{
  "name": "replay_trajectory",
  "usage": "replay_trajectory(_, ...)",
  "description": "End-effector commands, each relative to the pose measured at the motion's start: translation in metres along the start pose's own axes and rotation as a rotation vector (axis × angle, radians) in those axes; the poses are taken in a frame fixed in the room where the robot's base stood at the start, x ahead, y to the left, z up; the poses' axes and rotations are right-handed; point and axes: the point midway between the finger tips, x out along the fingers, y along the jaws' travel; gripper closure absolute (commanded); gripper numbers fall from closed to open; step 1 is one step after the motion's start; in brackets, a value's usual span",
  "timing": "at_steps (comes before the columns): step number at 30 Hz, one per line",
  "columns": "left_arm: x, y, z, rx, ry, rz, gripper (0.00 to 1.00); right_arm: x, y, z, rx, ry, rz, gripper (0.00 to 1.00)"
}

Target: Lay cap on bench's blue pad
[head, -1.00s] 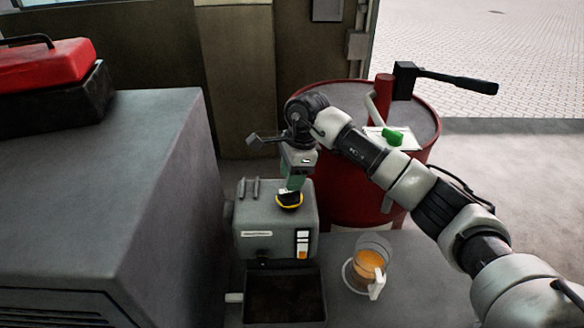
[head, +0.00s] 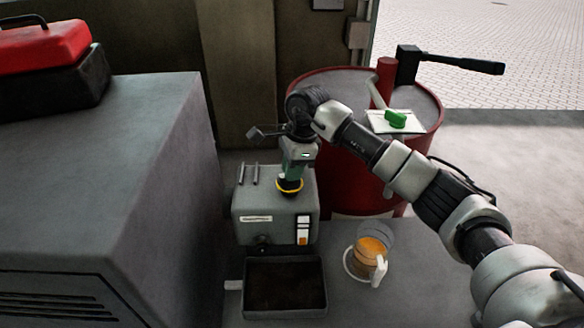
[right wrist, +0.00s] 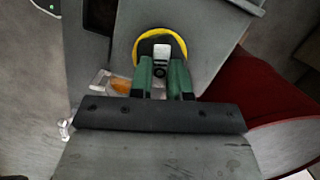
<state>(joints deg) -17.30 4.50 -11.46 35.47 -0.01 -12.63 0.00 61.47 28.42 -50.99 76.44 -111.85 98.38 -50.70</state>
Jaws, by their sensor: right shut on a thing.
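The cap (head: 290,187), black with a yellow ring, is at the top of the grey box-shaped unit (head: 246,205). It also shows in the right wrist view (right wrist: 143,46), between and beyond my fingertips. My right gripper (head: 292,179) points down from above and is shut on the cap's raised middle grip; it also shows in the right wrist view (right wrist: 161,68). I cannot tell whether the cap is seated or slightly lifted. The bench's blue pad is not in view. My left gripper is not in view.
A dark tray (head: 322,290) stands in front of the unit. A clear jug of amber liquid (head: 371,248) is to its right. A red drum (head: 350,185) with a pump and a green-handled item (head: 396,119) stands behind. A large grey cabinet (head: 150,150) blocks the left.

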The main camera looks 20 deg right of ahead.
Motion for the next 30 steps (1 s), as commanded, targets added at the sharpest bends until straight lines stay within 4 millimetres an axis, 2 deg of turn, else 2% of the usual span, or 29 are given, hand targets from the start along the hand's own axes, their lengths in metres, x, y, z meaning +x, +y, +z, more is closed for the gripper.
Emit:
replay_trajectory(23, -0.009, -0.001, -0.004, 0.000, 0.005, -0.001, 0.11, -0.021, 0.000, 0.004, 0.000, 0.000, -0.001, 1.00)
replay_trajectory(30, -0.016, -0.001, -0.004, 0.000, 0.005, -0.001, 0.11, -0.039, 0.000, 0.008, -0.001, 0.000, -0.001, 1.00)
